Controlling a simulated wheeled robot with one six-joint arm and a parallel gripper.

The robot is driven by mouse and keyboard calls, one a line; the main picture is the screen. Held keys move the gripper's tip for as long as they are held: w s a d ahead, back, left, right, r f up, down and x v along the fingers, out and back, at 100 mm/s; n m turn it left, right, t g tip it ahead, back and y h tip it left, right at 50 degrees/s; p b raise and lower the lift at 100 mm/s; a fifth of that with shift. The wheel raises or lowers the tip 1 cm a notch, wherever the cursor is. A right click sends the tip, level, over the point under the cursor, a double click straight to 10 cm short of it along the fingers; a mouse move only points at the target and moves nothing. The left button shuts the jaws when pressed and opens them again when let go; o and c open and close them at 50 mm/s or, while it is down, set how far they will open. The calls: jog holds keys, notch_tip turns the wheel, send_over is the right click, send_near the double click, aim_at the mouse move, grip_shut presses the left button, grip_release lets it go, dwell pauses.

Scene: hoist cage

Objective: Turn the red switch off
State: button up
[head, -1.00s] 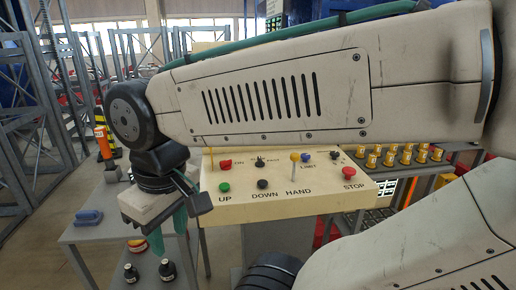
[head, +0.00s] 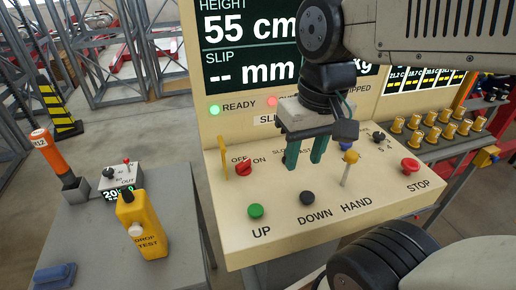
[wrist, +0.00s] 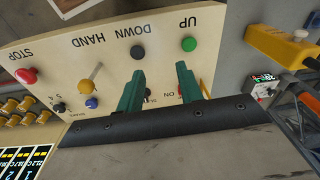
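The red switch (head: 243,167) is a small knob at the left of the cream control panel (head: 378,208), between the OFF and ON labels in the head view. I cannot tell for certain which label it points to. My gripper (head: 303,164) hangs over the panel to the right of the switch, fingers pointing down. Its two green fingers are apart with nothing between them. In the wrist view the open fingers (wrist: 160,72) reach over the panel; the switch is largely hidden behind a finger there.
A yellow upright tab (head: 222,157) stands just left of the switch. Green UP (head: 256,211) and black DOWN (head: 307,198) buttons lie in front. A yellow-topped lever (head: 349,165) and red STOP button (head: 410,166) are to the right. A display board rises behind.

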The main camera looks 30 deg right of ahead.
jog(key=w+f+m+g+y, duration=0.2)
jog(key=w+m, duration=0.5)
jog(key=w, duration=0.4)
jog(key=m+y, duration=0.2)
jog(key=m, duration=0.4)
send_near(243, 162)
jog(key=f, duration=0.2)
jog(key=x, duration=0.7)
jog(key=shift+s+a+r, duration=0.1)
jog(key=shift+a+r, duration=0.05)
jog(key=shift+a, duration=0.15)
jog(key=shift+c, duration=0.3)
